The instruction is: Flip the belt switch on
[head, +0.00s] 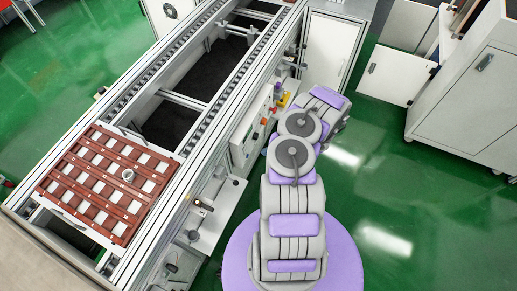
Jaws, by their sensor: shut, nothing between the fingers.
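A pale control panel (243,146) is mounted on the right side of the conveyor frame, in the middle of the head view. Small coloured controls sit along it: a red one (264,121) and a yellow one (284,99) close to my arm. They are too small for me to tell which is the belt switch or how it is set. My arm reaches up the picture beside the panel. My gripper does not show; the arm links hide its end, so I cannot tell whether it touches the panel.
The conveyor (177,98) runs diagonally on the left. A reddish-brown tray (118,196) with white squares lies on its near end. A white cabinet (467,85) stands at the right with a door open. Green floor (425,205) is clear on the right.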

